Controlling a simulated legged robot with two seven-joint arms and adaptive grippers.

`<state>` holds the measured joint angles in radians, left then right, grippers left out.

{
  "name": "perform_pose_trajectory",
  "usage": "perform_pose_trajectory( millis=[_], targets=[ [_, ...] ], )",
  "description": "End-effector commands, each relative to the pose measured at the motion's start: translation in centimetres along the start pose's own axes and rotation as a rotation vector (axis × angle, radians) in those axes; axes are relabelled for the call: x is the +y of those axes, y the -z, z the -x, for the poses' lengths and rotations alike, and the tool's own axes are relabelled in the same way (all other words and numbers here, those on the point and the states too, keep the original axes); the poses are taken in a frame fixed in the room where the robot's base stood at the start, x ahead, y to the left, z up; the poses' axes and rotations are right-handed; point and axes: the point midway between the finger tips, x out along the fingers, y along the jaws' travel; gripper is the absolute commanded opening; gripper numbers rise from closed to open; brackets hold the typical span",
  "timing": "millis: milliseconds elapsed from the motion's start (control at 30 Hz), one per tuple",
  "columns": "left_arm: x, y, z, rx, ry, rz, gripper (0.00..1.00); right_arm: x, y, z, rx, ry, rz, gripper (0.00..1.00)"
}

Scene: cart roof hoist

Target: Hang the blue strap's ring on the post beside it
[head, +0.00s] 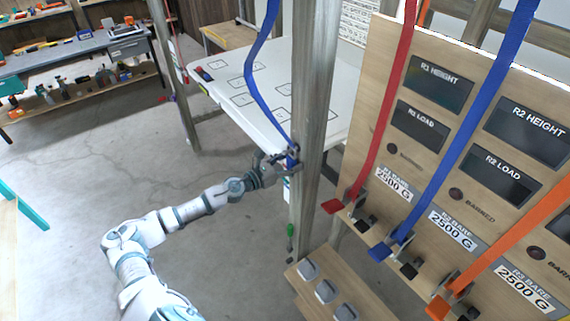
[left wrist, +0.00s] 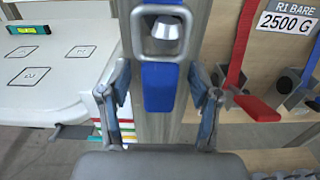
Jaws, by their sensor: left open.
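The blue strap (head: 260,90) hangs from the top of the head view and runs down to the grey upright, where my left gripper (head: 287,161) is. In the left wrist view its metal ring (left wrist: 138,38) is in front of the upright, and a blue strap end (left wrist: 159,88) hangs below it. A short metal post (left wrist: 165,28) shows inside the ring's opening; I cannot tell whether the ring rests on it. My left gripper (left wrist: 162,105) is open, its fingers apart on either side of the blue strap end and just below the ring. My right gripper is not in view.
A wooden panel (head: 440,38) with red, blue and orange straps stands to the right. A white board (head: 225,75) with marked squares lies behind the upright (head: 312,100). A low wooden shelf (head: 305,290) with grey blocks is at the bottom. A workbench (head: 80,45) stands far left.

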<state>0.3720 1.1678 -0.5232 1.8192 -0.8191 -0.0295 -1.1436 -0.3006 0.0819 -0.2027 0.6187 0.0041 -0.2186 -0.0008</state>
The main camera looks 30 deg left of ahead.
Motion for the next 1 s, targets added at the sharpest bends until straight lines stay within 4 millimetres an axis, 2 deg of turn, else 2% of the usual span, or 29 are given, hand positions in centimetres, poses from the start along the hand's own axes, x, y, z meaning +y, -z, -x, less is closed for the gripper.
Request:
perform_pose_trajectory(
  millis=[267, 1000],
  targets=[
    [0.0, 0.3, 2.0, 0.004, 0.000, 0.004, 0.63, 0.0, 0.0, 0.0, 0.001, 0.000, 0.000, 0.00],
    [0.0, 0.2, 10.8, 0.001, 0.001, 0.003, 0.63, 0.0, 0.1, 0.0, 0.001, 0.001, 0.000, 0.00]
  ],
)
